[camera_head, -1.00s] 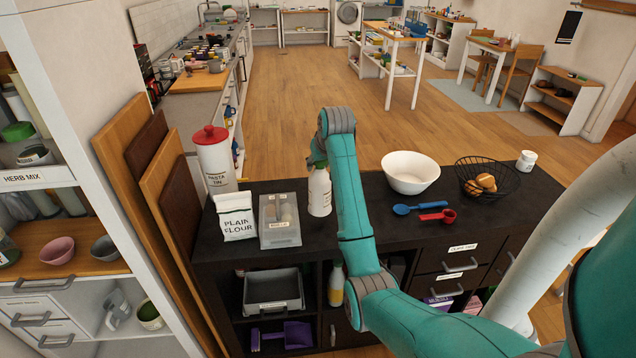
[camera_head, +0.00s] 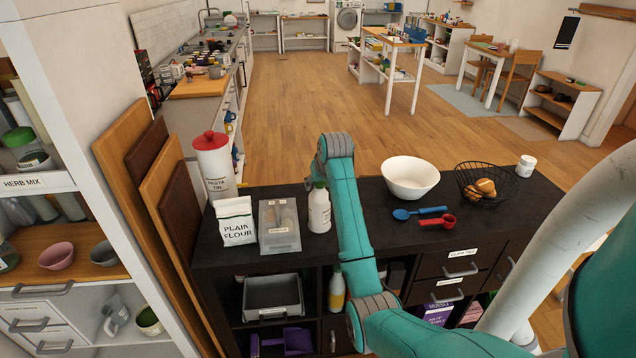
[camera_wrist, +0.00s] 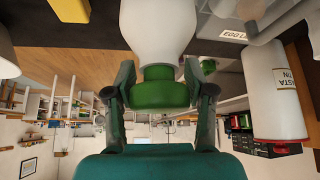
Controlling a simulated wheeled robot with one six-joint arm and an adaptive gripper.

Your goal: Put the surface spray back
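A white bottle with a green cap (camera_wrist: 165,92), taken to be the surface spray, has a label too small to read in the head view (camera_head: 319,212). It is upright at the dark unit's top, right of the clear egg box (camera_head: 279,227); I cannot tell whether its base touches the surface. My gripper (camera_wrist: 158,78) has one finger on each side of the cap and neck and appears shut on the bottle. In the head view my arm partly hides the gripper.
The dark unit (camera_head: 450,222) also bears a flour bag (camera_head: 236,221), pasta tin (camera_head: 213,168), white bowl (camera_head: 410,177), wire basket (camera_head: 500,192) and blue (camera_head: 425,211) and red (camera_head: 440,221) scoops. A cubby holds a grey tray (camera_head: 272,295); another bottle (camera_head: 336,290) stands in the adjoining cubby.

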